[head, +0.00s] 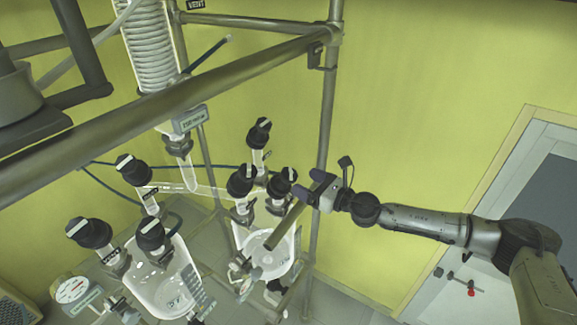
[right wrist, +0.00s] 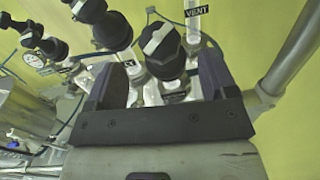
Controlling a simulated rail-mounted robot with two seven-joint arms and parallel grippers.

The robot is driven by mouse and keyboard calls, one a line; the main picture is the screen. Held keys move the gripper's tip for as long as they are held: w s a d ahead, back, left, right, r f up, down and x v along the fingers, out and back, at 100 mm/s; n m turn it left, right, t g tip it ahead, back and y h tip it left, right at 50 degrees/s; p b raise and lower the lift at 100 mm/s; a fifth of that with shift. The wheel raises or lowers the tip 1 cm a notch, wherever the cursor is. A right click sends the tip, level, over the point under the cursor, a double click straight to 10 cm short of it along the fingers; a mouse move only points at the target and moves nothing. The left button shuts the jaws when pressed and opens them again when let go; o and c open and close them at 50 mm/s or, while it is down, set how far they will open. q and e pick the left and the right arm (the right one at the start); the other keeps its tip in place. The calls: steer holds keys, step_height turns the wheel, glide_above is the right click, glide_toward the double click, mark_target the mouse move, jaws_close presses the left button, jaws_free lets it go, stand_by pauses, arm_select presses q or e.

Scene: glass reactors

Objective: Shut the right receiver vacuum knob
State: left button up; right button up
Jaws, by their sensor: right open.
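The right receiver (head: 262,250) is a clear glass vessel at lower middle in the head view. Several black knobs with white bars stand above it, including a left one (head: 241,180) and a right one (head: 279,188); I cannot read which is the vacuum knob. My right gripper (head: 314,188) is open, just right of these knobs. In the right wrist view, a black knob (right wrist: 160,45) with a white bar shows beyond and between the open fingers (right wrist: 160,82), apart from them as far as I can tell. My left gripper is not in view.
The left receiver (head: 165,285) with its own black knobs stands to the left. A metal frame post (head: 326,130) rises close to my right gripper, and a thick rail (head: 150,110) crosses above. A coiled glass condenser (head: 150,45) hangs at upper left. Open room lies right of the post.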

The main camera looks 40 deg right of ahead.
mark_target(293, 175)
steer(key=p+x, duration=0.1)
steer(key=x, duration=0.4)
steer(key=shift+w, duration=0.1)
steer(key=shift+p+x, duration=0.45)
steer(key=shift+x, duration=0.35)
